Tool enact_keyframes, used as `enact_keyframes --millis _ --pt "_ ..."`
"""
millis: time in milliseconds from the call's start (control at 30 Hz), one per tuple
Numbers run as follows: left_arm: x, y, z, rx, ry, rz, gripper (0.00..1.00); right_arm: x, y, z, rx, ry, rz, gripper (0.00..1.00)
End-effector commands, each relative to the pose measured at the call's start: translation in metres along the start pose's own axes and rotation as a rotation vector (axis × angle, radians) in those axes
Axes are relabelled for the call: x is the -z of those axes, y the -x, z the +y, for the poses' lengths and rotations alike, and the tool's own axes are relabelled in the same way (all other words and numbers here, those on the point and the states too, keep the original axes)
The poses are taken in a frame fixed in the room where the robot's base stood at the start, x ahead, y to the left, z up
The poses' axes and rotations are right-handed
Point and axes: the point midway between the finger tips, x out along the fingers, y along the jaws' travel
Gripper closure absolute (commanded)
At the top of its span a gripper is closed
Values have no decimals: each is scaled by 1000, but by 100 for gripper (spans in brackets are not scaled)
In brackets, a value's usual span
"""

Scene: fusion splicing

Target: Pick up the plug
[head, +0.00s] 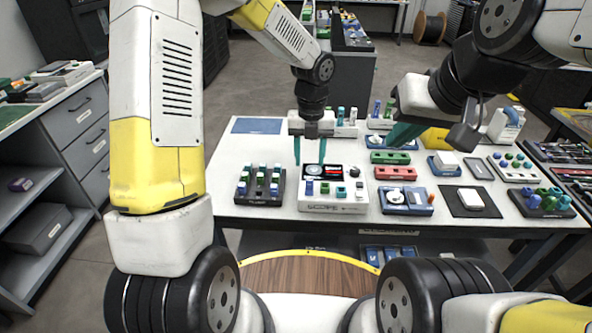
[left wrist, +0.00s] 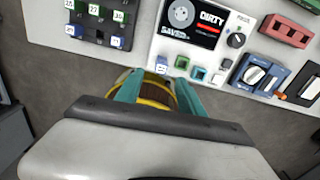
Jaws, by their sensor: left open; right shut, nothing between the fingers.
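Several small plugs with numbered tops, blue and green, stand in a dark rack (head: 246,201) on the table; its edge also shows in the left wrist view (left wrist: 88,22). Beside it is a white scope (head: 333,207), whose screen reads "DIRTY" in the left wrist view (left wrist: 190,22). A blue piece (left wrist: 162,65), a green piece (left wrist: 181,63) and other small pieces sit along its front. I cannot tell which piece is the task's plug. My left gripper (head: 310,155) is open and empty above the scope's back edge. My right gripper (head: 392,140) is shut and empty over the table's right half.
Right of the scope are green (head: 390,157) and red blocks (head: 395,173), a blue device (head: 407,201), a black pad with a white box (head: 470,198) and a rack of coloured pieces (head: 541,203). A blue mat (head: 257,125) lies back left.

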Motion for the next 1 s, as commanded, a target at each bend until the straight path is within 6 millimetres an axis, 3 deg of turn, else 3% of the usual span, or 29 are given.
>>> enact_keyframes --millis 600,933,1000 --pt "1 -74 -6 -1 -43 7 55 0 0 0 0 0 0 100" --pt "0 -82 -5 0 -41 4 55 0 0 0 0 0 0 100" --pt "0 -82 -5 0 -41 4 68 0 0 0 0 0 0 100"
